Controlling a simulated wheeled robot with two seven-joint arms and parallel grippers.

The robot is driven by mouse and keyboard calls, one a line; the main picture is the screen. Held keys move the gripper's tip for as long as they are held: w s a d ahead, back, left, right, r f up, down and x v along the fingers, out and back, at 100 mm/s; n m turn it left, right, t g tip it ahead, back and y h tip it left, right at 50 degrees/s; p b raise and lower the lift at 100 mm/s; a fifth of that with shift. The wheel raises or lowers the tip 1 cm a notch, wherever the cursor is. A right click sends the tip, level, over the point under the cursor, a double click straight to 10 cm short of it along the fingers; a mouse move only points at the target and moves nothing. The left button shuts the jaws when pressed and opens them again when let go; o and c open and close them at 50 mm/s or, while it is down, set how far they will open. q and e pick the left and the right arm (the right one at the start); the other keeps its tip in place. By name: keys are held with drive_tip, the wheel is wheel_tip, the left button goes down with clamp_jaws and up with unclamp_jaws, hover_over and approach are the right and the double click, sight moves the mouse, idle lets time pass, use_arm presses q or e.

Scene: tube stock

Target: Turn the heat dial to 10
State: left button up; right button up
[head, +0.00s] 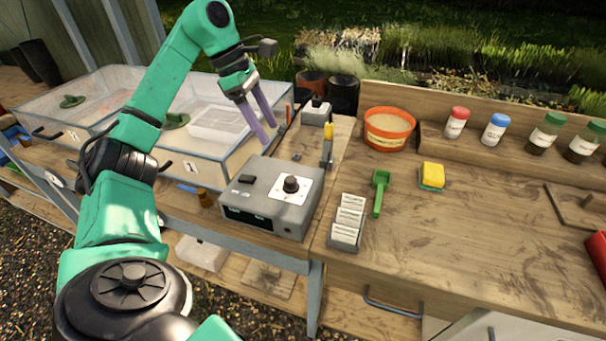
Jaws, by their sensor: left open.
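The heat dial (291,184) is a black knob on a white plate on top of a grey control box (255,208). The box also has a black switch (246,179) and a dark display on its front. The scale marks are too small to read, so I cannot tell the dial's setting. My left gripper (267,132) is open and empty, its purple fingers pointing down above and behind the box, apart from the dial. My right gripper is not in view.
Clear trays (228,172) stand left of the box. A label holder (346,238), a green scoop (380,190), a yellow sponge (432,175) and an orange pot (388,138) are to its right. A small grey device (315,113) stands behind.

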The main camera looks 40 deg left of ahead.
sight(290, 179)
use_arm(q)
drive_tip(key=b+x, duration=0.1)
drive_tip(key=x, duration=0.2)
drive_tip(key=s+x, duration=0.1)
drive_tip(key=x, duration=0.2)
drive_tip(key=b+x, duration=0.1)
drive_tip(key=x, duration=0.2)
drive_tip(key=shift+s+d+f+b, duration=0.3)
drive_tip(key=shift+f, duration=0.1)
drive_tip(key=x, duration=0.2)
drive_tip(key=shift+w+d+f, duration=0.1)
drive_tip(key=shift+d+f, duration=0.1)
drive_tip(key=shift+d, duration=0.05)
drive_tip(key=shift+d+f, duration=0.1)
drive_tip(key=shift+f, duration=0.15)
drive_tip(key=shift+c, duration=0.2)
clamp_jaws()
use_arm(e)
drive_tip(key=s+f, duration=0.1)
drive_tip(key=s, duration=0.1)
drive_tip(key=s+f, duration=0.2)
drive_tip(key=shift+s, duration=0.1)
